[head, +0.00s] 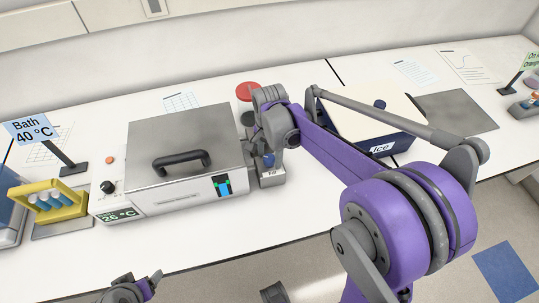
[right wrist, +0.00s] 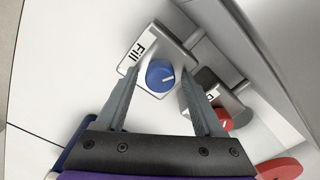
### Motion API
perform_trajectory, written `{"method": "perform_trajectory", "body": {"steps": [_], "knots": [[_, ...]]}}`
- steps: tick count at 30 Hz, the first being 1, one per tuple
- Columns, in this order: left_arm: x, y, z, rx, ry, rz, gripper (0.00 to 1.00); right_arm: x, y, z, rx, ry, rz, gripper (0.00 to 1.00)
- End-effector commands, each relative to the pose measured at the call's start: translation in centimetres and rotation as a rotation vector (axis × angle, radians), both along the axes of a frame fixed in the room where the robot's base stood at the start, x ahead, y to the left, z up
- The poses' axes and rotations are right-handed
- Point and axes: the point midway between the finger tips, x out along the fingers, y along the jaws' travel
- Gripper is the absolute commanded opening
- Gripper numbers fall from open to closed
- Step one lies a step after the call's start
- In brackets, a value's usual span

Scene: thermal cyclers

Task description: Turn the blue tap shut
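The blue tap (right wrist: 159,74) is a round knob with a white line, on a grey block labelled "Fill" (right wrist: 137,51). In the head view the tap (head: 268,161) is at the right side of the steel bath (head: 185,140), partly hidden by my right gripper (head: 267,145). In the right wrist view my right gripper (right wrist: 161,80) is open. Its fingertips lie on either side of the blue tap in the picture; I cannot tell whether they touch it. My left gripper (head: 135,290) shows only partly at the bottom edge; its fingers are unclear.
A red knob (right wrist: 222,119) on a second block sits close beside the right finger. The bath has a black handle (head: 182,162) and a control box (head: 108,198). A yellow tube rack (head: 48,201) stands left. A blue ice box (head: 368,125) stands right, behind my right arm.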

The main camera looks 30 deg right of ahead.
Motion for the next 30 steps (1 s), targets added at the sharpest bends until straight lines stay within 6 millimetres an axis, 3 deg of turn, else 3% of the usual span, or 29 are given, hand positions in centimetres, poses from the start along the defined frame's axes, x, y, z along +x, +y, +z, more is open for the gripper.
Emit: {"method": "perform_trajectory", "body": {"steps": [1,11,22,30], "knots": [[0.0,0.0,0.0,0.0,0.0,0.0,0.73,0.0,0.0,0.01,0.0,0.0,0.0,0.58],[0.0,0.0,0.0,0.0,0.0,0.0,0.73,0.0,-0.01,0.02,0.0,0.0,0.0,0.0],[0.0,0.0,-0.01,0.0,0.0,0.0,0.73,0.01,-0.01,0.03,0.0,0.0,0.038,0.0],[-0.01,0.0,-0.08,0.0,0.0,0.0,0.73,0.04,0.01,0.03,0.0,0.0,0.2,0.0]]}}
